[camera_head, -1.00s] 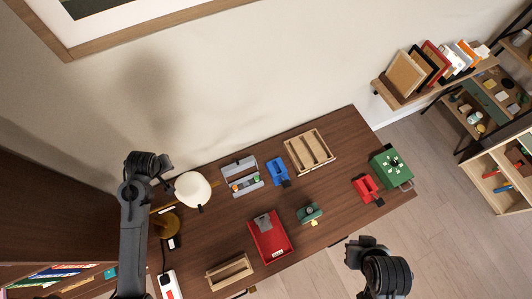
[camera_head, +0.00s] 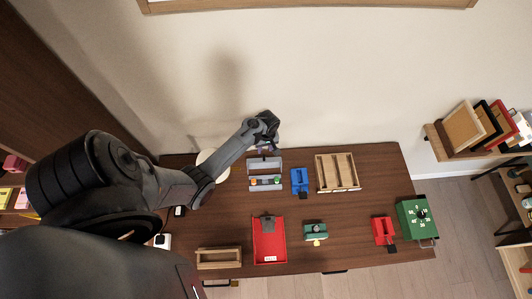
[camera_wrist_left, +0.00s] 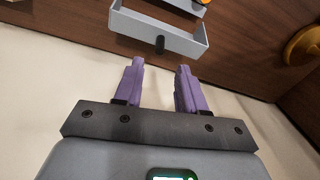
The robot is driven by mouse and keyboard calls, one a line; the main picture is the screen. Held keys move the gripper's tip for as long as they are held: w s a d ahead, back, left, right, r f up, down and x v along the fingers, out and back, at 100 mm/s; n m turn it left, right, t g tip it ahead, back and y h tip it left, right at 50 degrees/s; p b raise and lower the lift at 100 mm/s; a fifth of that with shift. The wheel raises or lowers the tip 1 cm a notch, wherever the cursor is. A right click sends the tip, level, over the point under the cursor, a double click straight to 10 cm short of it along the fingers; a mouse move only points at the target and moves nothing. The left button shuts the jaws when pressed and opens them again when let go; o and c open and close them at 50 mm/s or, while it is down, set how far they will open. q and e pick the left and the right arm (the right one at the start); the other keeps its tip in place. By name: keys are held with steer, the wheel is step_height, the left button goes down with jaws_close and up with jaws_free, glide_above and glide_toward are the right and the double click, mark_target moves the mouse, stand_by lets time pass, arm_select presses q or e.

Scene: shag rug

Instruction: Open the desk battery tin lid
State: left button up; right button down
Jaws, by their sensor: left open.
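A grey box (camera_head: 265,164), which may be the battery tin, lies at the back of the desk with small green and orange round things at its front. I cannot tell for sure which part is its lid. In the left wrist view the grey box (camera_wrist_left: 182,43) is at the top, with a black tab on its near wall. My left gripper (camera_head: 264,147) is just behind the box, over the desk's back edge. Its purple fingers (camera_wrist_left: 160,68) are apart, with nothing between them, and appear short of the tab. My right gripper is out of view.
A blue box (camera_head: 299,180) and a wooden divided tray (camera_head: 337,187) stand right of the grey box. A red tray (camera_head: 268,246), green device (camera_head: 315,232) and wooden box (camera_head: 219,250) are in front. A white lamp (camera_head: 208,160) is partly behind my left arm.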

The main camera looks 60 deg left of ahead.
mark_target(264, 155)
arm_select(q)
steer(key=f, duration=0.3)
steer(key=f+b, duration=0.1)
steer(key=f, duration=0.2)
steer(key=shift+s+f, duration=0.2)
steer(key=shift+f, duration=0.1)
jaws_close()
